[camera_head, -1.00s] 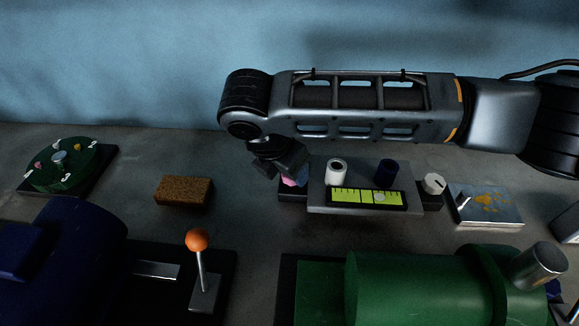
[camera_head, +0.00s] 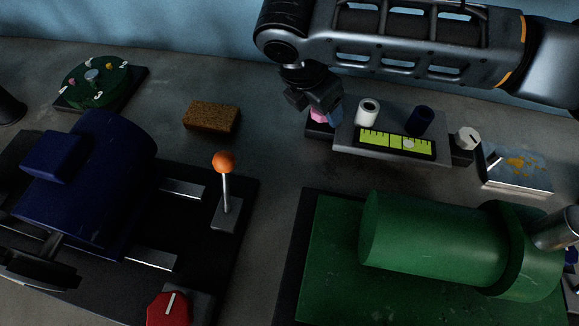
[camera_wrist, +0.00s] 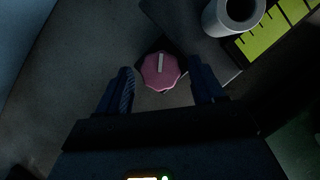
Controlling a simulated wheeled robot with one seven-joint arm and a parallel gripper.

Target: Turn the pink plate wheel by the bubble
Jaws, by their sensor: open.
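The pink plate wheel (camera_wrist: 160,72) is a faceted knob with a pale line on its face. In the wrist view it sits just ahead of and between the two fingers of my gripper (camera_wrist: 158,88), which is open. In the head view the wheel (camera_head: 318,116) is at the left end of the grey plate, partly hidden by my gripper (camera_head: 322,112). The bubble (camera_head: 408,144) is a pale round spot on the yellow-green ruled scale (camera_head: 378,139). I cannot tell whether the fingers touch the wheel.
An orange-topped lever (camera_head: 224,162), brown block (camera_head: 211,117) and green cylinder (camera_head: 435,240) stand nearby.

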